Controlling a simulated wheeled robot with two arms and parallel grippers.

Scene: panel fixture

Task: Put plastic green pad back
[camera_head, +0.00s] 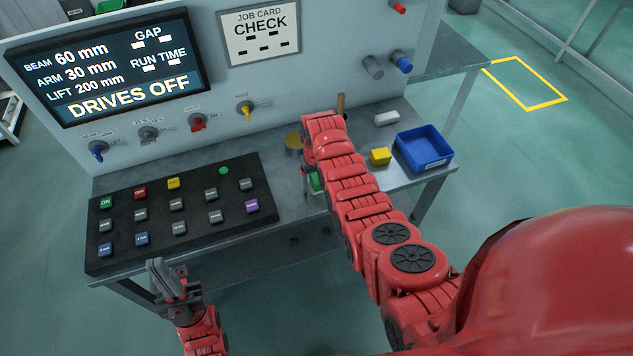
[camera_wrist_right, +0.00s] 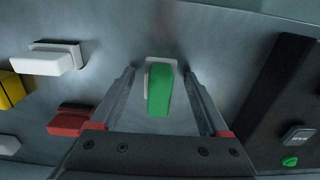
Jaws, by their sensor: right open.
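The plastic green pad (camera_wrist_right: 160,92) shows in the right wrist view as a green block with a pale white part around its far side. It lies between the two fingers of my right gripper (camera_wrist_right: 160,77), which is open with gaps on both sides of the pad. In the head view a bit of green (camera_head: 316,181) shows beside my right arm, which hides most of that spot. A black keypad (camera_head: 110,258) to the left has several coloured buttons and a round green spot (camera_head: 224,170). My left gripper (camera_head: 168,272) is in front of the keypad; its jaw gap is unclear.
A blue bin (camera_head: 440,140), a yellow block (camera_head: 380,156) and a white block (camera_head: 386,118) stand right of my right arm. The right wrist view shows a red block (camera_wrist_right: 72,120). The upright panel with screen (camera_head: 110,65) and knobs rises behind the bench.

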